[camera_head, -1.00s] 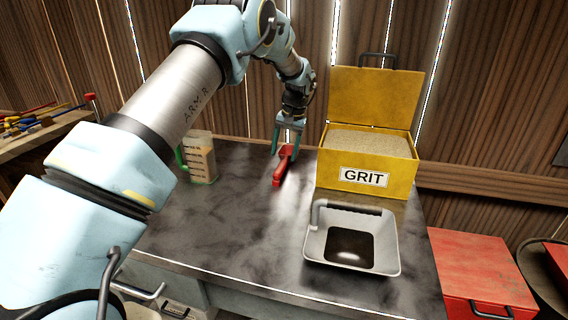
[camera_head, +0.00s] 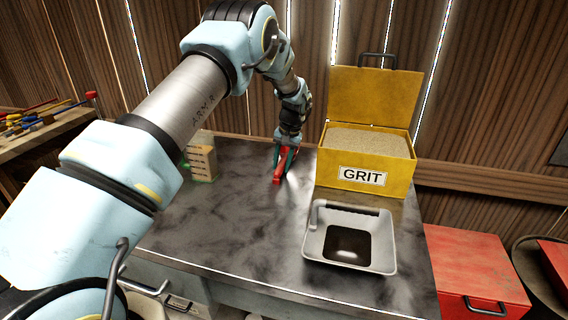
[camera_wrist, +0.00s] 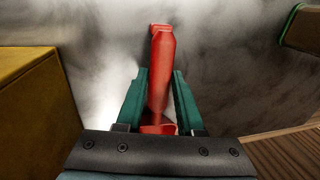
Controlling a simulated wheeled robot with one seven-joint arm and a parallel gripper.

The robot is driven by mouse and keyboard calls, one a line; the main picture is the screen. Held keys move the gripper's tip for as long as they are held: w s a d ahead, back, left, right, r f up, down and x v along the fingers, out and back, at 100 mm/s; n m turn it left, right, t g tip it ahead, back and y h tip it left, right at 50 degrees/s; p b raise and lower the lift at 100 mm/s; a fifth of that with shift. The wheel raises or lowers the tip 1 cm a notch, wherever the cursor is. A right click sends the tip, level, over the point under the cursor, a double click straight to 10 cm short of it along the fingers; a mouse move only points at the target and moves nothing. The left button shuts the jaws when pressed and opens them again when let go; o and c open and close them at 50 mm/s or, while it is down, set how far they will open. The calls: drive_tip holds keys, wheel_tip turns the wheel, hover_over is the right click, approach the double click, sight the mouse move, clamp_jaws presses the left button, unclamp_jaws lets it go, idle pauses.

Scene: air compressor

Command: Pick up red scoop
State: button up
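The red scoop (camera_head: 279,172) lies on the dark worktop, left of the yellow grit box. In the wrist view the red scoop (camera_wrist: 160,75) runs lengthwise between the two green fingers of my gripper (camera_wrist: 160,98). The fingers stand on either side of its handle, with a narrow gap visible at each side near the tips. In the head view my gripper (camera_head: 284,156) is down at the scoop and partly covers it. The scoop appears to rest on the worktop.
The yellow grit box (camera_head: 362,175), lid open, stands close right of my gripper. A grey tray (camera_head: 388,240) sits at the front right. The wooden wall is close behind. The middle of the worktop is clear.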

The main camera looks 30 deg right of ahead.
clamp_jaws()
idle(0.3)
wheel_tip(320, 180, up, 10)
drive_tip(key=b, duration=0.3)
drive_tip(key=shift+c, duration=0.2)
unclamp_jaws()
clamp_jaws()
